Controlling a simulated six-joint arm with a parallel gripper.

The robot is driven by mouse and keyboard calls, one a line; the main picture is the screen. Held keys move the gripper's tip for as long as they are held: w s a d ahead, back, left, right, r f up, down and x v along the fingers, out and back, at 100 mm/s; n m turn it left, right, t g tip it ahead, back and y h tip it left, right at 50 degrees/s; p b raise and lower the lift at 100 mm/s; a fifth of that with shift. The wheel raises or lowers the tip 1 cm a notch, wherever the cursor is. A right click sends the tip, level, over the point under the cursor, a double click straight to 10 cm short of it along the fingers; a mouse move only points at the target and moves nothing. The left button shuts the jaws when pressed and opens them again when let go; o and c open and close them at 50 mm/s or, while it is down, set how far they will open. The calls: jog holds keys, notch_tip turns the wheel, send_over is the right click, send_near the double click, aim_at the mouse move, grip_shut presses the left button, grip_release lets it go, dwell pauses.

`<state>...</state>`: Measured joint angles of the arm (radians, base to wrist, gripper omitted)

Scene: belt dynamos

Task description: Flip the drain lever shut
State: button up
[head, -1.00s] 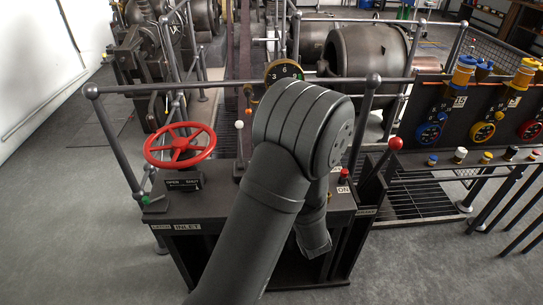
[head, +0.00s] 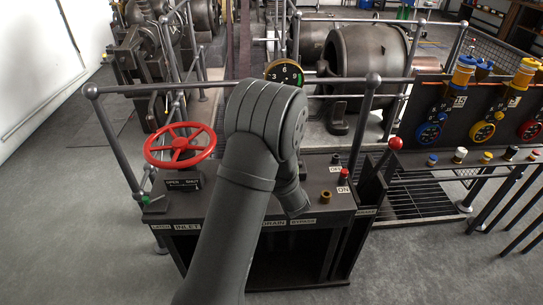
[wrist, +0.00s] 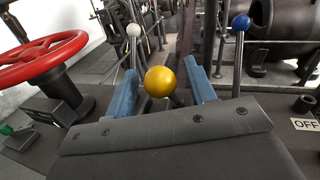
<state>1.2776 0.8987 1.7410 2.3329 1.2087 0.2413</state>
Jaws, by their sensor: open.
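In the wrist view three ball-topped levers stand on the panel: a white-knobbed lever (wrist: 134,30) at left, a yellow-knobbed lever (wrist: 161,81) in the middle and a blue-knobbed lever (wrist: 241,22) at right. My gripper (wrist: 160,69) is open, with its blue fingers on either side of the yellow knob; I cannot tell whether they touch it. In the head view my arm hides the gripper and these levers. A partly covered drain label (head: 274,223) is on the console's front edge, right of my arm. Which knob it belongs to is not clear.
A red handwheel (head: 180,145) stands at the console's left, also close on the left in the wrist view (wrist: 38,55). A red-knobbed lever (head: 395,143) and a red button (head: 344,175) are at the right. A grey rail (head: 330,82) runs behind the console.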

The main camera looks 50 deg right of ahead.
grip_shut()
jog(key=shift+w+d+r+g+y, duration=0.4)
jog(key=shift+w+d+r+g, duration=0.25)
jog(key=shift+d+r+g, duration=0.05)
jog(key=shift+w+d+r+m+g+y, duration=0.3)
jog(key=shift+w+d+r+g+y, duration=0.1)
jog(key=shift+w+d, duration=0.2)
jog(key=w+d+f+g+y, duration=0.1)
jog(key=w+d+f+g, duration=0.1)
jog(key=w+d, duration=0.8)
jog(key=shift+w+d+m+g+y, duration=0.2)
jog(key=shift+d+m+g+y, duration=0.1)
jog(key=shift+m+g+y, duration=0.1)
jog(key=shift+f, duration=0.1)
